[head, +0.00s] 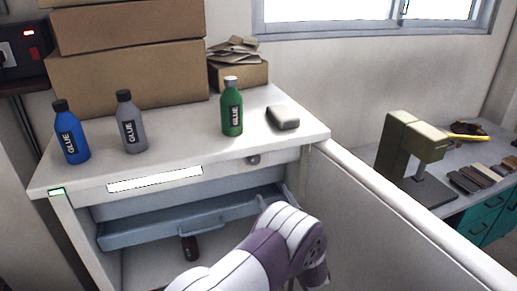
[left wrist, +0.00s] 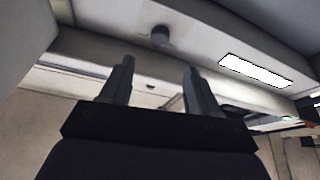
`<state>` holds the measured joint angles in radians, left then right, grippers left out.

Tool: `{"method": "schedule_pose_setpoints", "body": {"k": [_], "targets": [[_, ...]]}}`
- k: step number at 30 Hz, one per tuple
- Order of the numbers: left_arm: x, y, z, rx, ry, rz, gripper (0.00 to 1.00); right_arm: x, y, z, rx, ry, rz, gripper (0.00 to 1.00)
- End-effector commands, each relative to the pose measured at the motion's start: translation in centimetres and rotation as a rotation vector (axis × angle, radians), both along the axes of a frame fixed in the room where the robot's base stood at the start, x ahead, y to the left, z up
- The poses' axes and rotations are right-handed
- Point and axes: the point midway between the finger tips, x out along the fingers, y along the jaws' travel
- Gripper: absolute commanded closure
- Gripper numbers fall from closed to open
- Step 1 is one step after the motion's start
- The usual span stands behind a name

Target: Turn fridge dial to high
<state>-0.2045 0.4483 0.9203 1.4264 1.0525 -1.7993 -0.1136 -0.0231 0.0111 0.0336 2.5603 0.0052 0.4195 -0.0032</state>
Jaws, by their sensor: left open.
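The fridge (head: 45,187) stands open, its door (head: 390,215) swung out to the right. The small round grey dial (head: 253,160) sits on the strip under the fridge top, right of a lit white panel (head: 155,179). In the left wrist view the dial (left wrist: 161,37) is beyond my left gripper (left wrist: 157,66), roughly in line with the gap between the fingers and apart from them. This gripper is open and empty. In the head view my left arm bends in front of the opening, and its fingers are mostly hidden. The dial's setting is too small to read. My right gripper is out of view.
Inside are a pulled-out blue-grey drawer (head: 190,222) and a dark bottle (head: 189,247). A workbench (head: 450,150) stands at right.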

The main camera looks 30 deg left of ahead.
Motion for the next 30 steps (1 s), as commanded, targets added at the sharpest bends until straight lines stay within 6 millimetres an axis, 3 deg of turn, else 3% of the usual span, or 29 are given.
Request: {"method": "schedule_pose_setpoints", "body": {"k": [6,12,23,24,29,30], "targets": [[3.0,4.4,2.8,-0.001,0.0,0.003,0.39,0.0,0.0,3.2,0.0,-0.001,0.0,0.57],[5.1,7.1,3.9,-0.002,0.001,-0.001,0.39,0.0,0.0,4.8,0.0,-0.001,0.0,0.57],[5.8,8.0,3.9,-0.001,0.001,-0.003,0.39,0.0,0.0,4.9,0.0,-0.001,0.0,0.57],[5.8,8.0,4.0,-0.001,0.001,-0.003,0.42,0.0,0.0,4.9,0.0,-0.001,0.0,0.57],[5.8,8.0,4.0,-0.002,0.0,-0.003,0.94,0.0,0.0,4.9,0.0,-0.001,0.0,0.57],[5.8,8.0,4.0,-0.002,0.0,-0.003,0.95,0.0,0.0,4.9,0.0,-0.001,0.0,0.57]]}}
